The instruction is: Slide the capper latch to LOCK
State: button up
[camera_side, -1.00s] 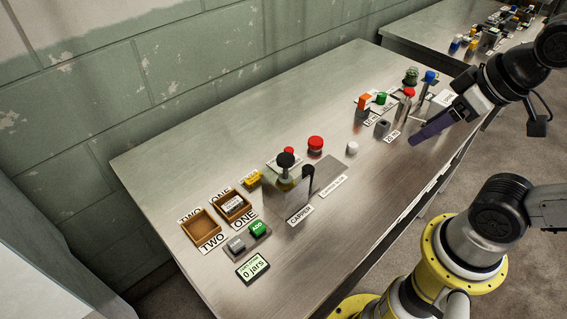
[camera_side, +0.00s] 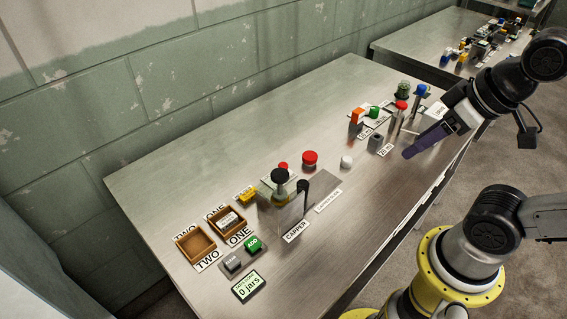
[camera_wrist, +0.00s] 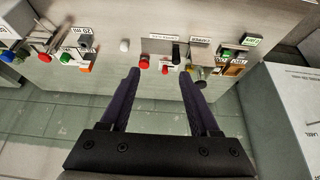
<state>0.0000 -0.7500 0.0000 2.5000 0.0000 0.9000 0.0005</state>
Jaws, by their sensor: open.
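The capper stands mid-table in the side view, behind its CAPPER label (camera_side: 296,231). It has a black round knob (camera_side: 280,175) over a yellowish part, a clear panel, and a dark upright handle (camera_side: 303,187) at its right side. I cannot tell which part is the latch, and no LOCK marking is readable. In the wrist view the CAPPER label (camera_wrist: 201,40) is upside down, with the dark handle (camera_wrist: 176,52) close by. My gripper (camera_side: 407,154) is open and empty, well to the right of the capper. Its two purple fingers (camera_wrist: 160,74) show apart in the wrist view.
A red mushroom button (camera_side: 310,158) and a white knob (camera_side: 346,162) stand between the capper and my gripper. Posts with red and blue tops (camera_side: 401,105) stand near my gripper. Brown trays (camera_side: 196,248), ADD buttons and a "0 jars" display (camera_side: 248,287) lie left. The front middle is bare.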

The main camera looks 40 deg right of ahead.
jog(key=shift+s+a+m, duration=0.1)
jog(key=shift+a+m, duration=0.05)
jog(key=shift+m, duration=0.25)
jog(key=c, duration=0.5)
jog(key=w+a+r+m, duration=0.1)
jog(key=a+r+m+y, duration=0.1)
jog(key=shift+w+a+r+m+y, duration=0.15)
jog(key=shift+w+a+m+y, duration=0.15)
jog(key=shift+w, duration=0.1)
grip_shut()
jog(key=w+a+f+m+g+y, duration=0.1)
jog(key=w+m+g+y, duration=0.25)
jog(key=w+m, duration=0.9)
jog(key=w+d+f+m+y, duration=0.1)
jog(key=w+d+f, duration=0.2)
jog(key=f, duration=0.3)
jog(key=w+d+f+m+y, duration=0.1)
jog(key=w+d+f+m, duration=0.1)
jog(key=w+d+f, duration=0.2)
jog(key=w+d+f+m+y, duration=0.2)
jog(key=w+d+f, duration=0.2)
jog(key=w+f, duration=0.3)
jog(key=shift+f, duration=0.65)
jog(key=shift+s+d+f, duration=0.2)
jog(key=shift+d+f, duration=0.05)
jog(key=shift+d, duration=0.1)
